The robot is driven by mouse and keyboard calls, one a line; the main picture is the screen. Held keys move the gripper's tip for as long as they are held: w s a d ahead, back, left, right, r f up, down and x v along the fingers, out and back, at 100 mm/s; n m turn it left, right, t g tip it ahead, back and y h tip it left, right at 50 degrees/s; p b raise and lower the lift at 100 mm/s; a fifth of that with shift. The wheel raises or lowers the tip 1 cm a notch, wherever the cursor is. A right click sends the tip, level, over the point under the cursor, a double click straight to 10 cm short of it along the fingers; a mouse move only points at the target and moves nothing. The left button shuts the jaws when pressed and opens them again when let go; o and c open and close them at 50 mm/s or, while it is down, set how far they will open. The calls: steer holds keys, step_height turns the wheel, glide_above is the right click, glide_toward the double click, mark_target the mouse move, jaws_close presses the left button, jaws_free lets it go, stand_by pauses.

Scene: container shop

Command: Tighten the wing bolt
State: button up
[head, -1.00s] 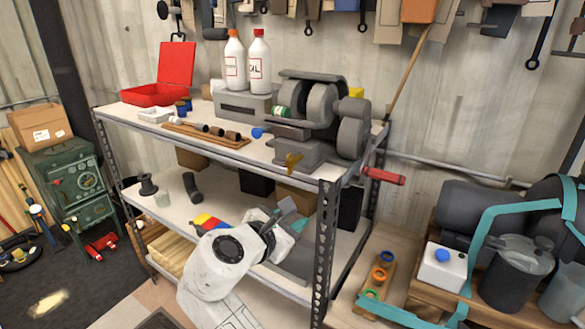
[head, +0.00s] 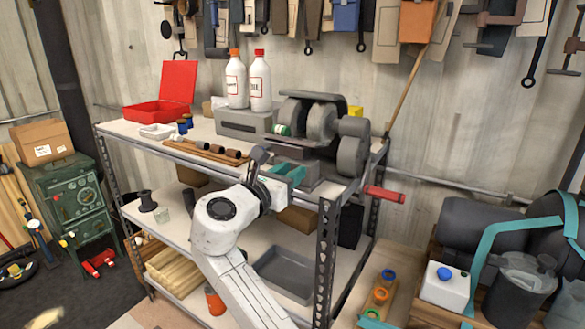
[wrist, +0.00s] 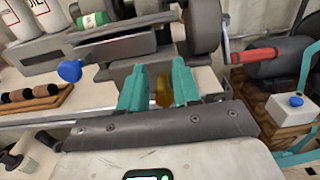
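The brass-coloured wing bolt (wrist: 163,91) shows in the wrist view on the front of the grey bench grinder's base. It stands upright between the two teal fingers of my gripper (wrist: 158,72), with a gap visible on either side. The fingers are open and do not appear closed on it. In the head view my gripper (head: 290,172) is at the shelf's front edge before the grinder (head: 320,122) and hides the bolt. How far the fingertips reach past the bolt is hard to tell.
A blue knob (wrist: 70,70) sits left of my fingers. A red handle (head: 384,194) sticks out at the right, near the shelf post (head: 327,250). A wooden tray (head: 205,149), two bottles (head: 260,82) and a red box (head: 155,110) stand farther left on the shelf.

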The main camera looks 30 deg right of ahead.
steer(key=shift+w+d, duration=0.35)
steer(key=shift+d, duration=0.3)
steer(key=shift+c, duration=0.3)
jaws_close()
